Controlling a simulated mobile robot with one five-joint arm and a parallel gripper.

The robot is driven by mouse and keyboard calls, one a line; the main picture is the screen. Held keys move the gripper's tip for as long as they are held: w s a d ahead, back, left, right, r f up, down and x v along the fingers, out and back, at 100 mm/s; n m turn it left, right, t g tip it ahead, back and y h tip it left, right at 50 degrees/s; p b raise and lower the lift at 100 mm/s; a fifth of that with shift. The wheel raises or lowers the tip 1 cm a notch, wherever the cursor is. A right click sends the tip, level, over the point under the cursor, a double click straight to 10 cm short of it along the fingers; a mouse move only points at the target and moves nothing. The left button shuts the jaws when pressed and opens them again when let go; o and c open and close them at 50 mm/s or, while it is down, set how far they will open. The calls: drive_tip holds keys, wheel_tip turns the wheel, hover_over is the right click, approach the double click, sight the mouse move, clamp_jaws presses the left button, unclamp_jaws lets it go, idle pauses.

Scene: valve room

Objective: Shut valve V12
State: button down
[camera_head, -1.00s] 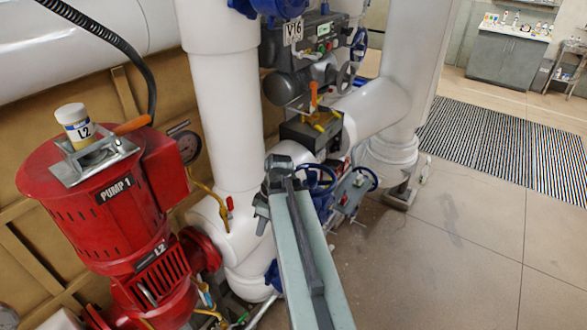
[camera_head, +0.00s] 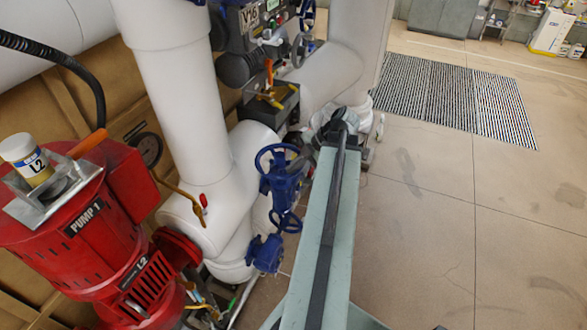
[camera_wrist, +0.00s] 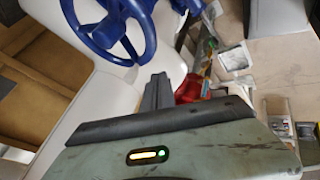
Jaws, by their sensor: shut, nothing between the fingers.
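No tag reading V12 can be read in either view. Two blue handwheels show in the head view, an upper one (camera_head: 266,153) and a lower one (camera_head: 275,221), left of my arm and in front of white pipes. In the wrist view a blue handwheel (camera_wrist: 92,40) fills the upper left, close above my gripper (camera_wrist: 158,80), with a gap between them. My gripper is shut and empty. In the head view my arm's far end (camera_head: 340,130) lies right of the upper handwheel; the fingertips are hard to make out there.
A tag V16 (camera_head: 249,15) hangs at the top. A thick white pipe (camera_head: 175,90) rises behind. Open floor (camera_head: 440,220) and a striped mat (camera_head: 450,95) lie right.

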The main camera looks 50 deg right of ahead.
sight(276, 176)
drive_tip(key=b+x, duration=0.4)
drive_tip(key=x, duration=0.2)
drive_tip(key=shift+f, duration=0.35)
drive_tip(key=w, duration=0.1)
drive_tip(key=w+r+p, duration=0.1)
drive_tip(key=shift+w+d, duration=0.3)
drive_tip(key=shift+d, duration=0.05)
drive_tip(key=shift+w+r, duration=0.1)
drive_tip(key=shift+w, duration=0.45)
drive_tip(key=shift+a, duration=0.2)
drive_tip(key=shift+d, duration=0.25)
drive_tip(key=shift+m, duration=0.3)
drive_tip(key=shift+a, duration=0.1)
